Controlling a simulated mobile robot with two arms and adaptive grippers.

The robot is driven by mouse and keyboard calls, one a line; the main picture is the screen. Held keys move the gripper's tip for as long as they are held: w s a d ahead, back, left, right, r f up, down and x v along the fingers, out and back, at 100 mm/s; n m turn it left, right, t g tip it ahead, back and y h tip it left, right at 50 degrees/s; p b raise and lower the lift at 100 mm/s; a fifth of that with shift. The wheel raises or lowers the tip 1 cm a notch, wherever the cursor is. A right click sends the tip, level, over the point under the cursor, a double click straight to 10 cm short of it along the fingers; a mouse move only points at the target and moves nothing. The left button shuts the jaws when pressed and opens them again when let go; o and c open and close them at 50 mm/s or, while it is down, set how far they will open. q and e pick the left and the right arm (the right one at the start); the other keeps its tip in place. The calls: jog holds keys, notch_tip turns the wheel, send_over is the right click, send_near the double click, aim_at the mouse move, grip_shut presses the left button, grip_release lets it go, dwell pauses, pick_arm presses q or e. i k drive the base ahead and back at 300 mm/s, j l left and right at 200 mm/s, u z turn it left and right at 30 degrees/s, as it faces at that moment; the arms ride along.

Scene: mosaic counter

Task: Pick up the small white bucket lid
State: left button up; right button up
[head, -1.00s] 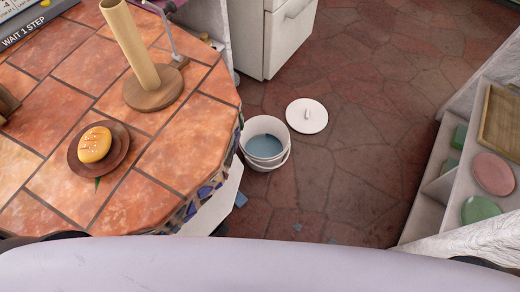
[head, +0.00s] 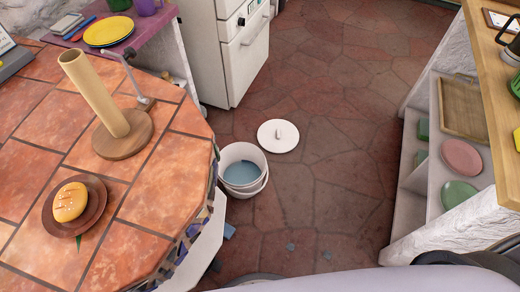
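The small white bucket lid (head: 278,136) lies flat on the dark red stone floor, with its knob facing up. The white bucket (head: 243,171) stands upright beside it, nearer to me and a little to the left. The bucket is uncovered and its inside looks blue. Neither of my grippers can be made out in the head view.
The tiled counter (head: 165,205) fills the left side, with a paper towel holder (head: 122,132) and a bun on a brown plate (head: 97,207). A white cabinet (head: 240,52) stands behind the lid. Shelves (head: 410,205) stand at right. The floor (head: 335,165) between is mostly clear.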

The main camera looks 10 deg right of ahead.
aim_at(275, 135)
jog(key=i+l+u, duration=0.1)
jog(key=u, duration=0.4)
jog(key=l+u, duration=0.2)
jog(key=u, duration=0.25)
jog(key=i+l+u, duration=0.1)
jog(key=u, duration=0.4)
jog(key=l+u, duration=0.15)
jog(key=l, duration=0.35)
jog(key=l+u, duration=0.2)
jog(key=l, duration=0.3)
jog(key=l+u, duration=0.15)
jog(key=l, duration=0.35)
jog(key=k+l+u, duration=0.2)
jog(key=l, duration=0.25)
jog(key=l+u, duration=0.15)
jog(key=l, duration=0.35)
jog(key=k+l+u, duration=0.15)
jog(key=l, duration=0.3)
